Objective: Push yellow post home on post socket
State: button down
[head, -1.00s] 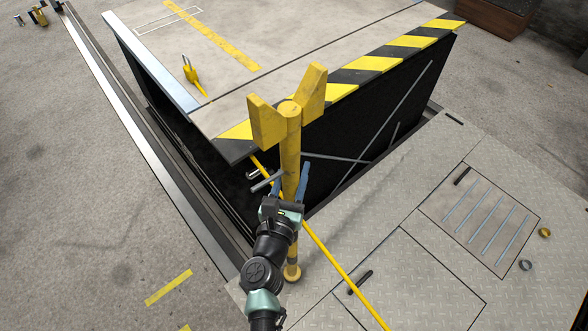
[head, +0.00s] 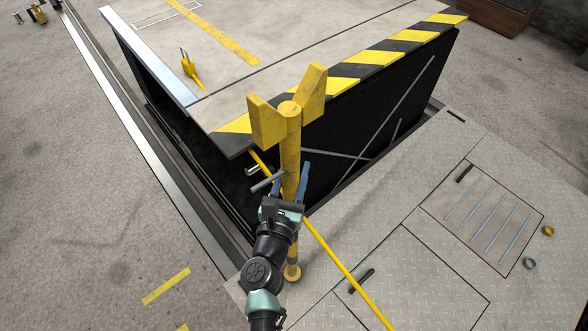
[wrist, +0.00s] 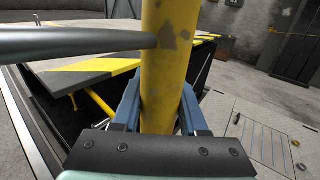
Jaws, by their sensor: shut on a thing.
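The yellow post (head: 290,158) stands upright in the middle of the head view, with a forked two-plate top and a grey side handle (head: 268,182). My gripper (head: 288,183) is shut on the post's shaft, with a blue finger on either side. In the wrist view the post (wrist: 163,70) fills the space between the fingers (wrist: 160,110), and the handle runs off to the left. The post's round foot (head: 292,272) shows below my wrist, near the plate floor. I cannot make out the post socket, nor tell whether the foot is seated in it.
A raised platform (head: 215,75) with a yellow and black striped edge (head: 385,57) stands behind the post. A dark pit opening lies below it. A yellow bar (head: 345,270) runs diagonally past the post. Metal floor plates (head: 430,265) lie to the right.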

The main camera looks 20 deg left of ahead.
jog(key=shift+w+f+b, duration=0.1)
jog(key=shift+f+b, duration=0.3)
jog(key=shift+b, duration=0.25)
jog(key=c, duration=0.6)
grip_release()
jog(key=shift+o, duration=1.9)
jog(key=shift+f, duration=0.45)
jog(key=shift+o, duration=1.1)
jog(key=shift+r, duration=0.15)
